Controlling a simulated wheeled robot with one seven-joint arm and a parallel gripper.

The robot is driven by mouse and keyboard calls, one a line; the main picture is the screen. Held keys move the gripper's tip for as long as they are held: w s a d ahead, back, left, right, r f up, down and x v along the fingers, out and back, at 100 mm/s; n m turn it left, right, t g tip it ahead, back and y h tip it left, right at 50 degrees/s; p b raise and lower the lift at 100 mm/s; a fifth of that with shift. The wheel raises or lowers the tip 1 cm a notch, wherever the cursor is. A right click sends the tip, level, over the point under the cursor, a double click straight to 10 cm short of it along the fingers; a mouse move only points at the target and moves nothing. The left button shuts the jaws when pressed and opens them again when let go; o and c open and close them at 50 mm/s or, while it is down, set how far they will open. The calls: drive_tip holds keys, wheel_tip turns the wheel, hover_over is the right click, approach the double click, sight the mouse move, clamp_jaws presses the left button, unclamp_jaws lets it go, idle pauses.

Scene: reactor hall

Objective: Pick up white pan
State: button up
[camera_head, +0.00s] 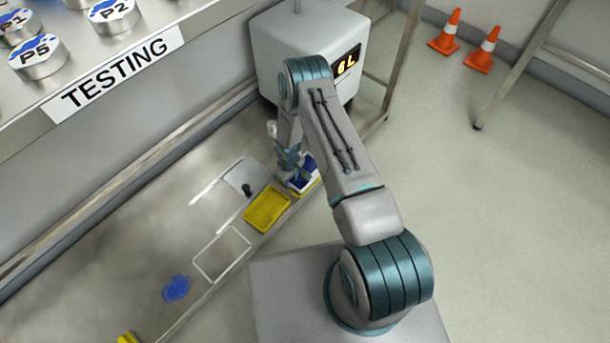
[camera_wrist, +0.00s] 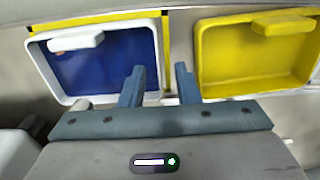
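The white pan (camera_wrist: 76,41) is a shallow tray with a white rim, a white tab and a blue inside. It lies at the upper left of the wrist view, inside a yellow outline. In the head view the white pan (camera_head: 305,184) shows partly behind my arm at the bench's front edge. My gripper (camera_wrist: 159,78) is open and empty. Its fingers point toward the gap beside the pan's right rim; I cannot tell how high they are above it. In the head view my gripper (camera_head: 289,166) is just left of the pan.
A yellow pan (camera_head: 267,210) lies beside the white one and also shows in the wrist view (camera_wrist: 255,53). A grey plate (camera_head: 240,178) with a small dark object, an empty white outline (camera_head: 222,256) and a blue patch (camera_head: 176,289) are on the bench. A shelf overhangs the left.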

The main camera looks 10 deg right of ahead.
sight(299, 186)
wheel_tip(299, 186, down, 4)
drive_tip(key=shift+r+b, duration=0.25)
drive_tip(key=shift+b, duration=0.3)
drive_tip(key=shift+r, duration=0.1)
clamp_jaws()
drive_tip(key=shift+w, duration=0.1)
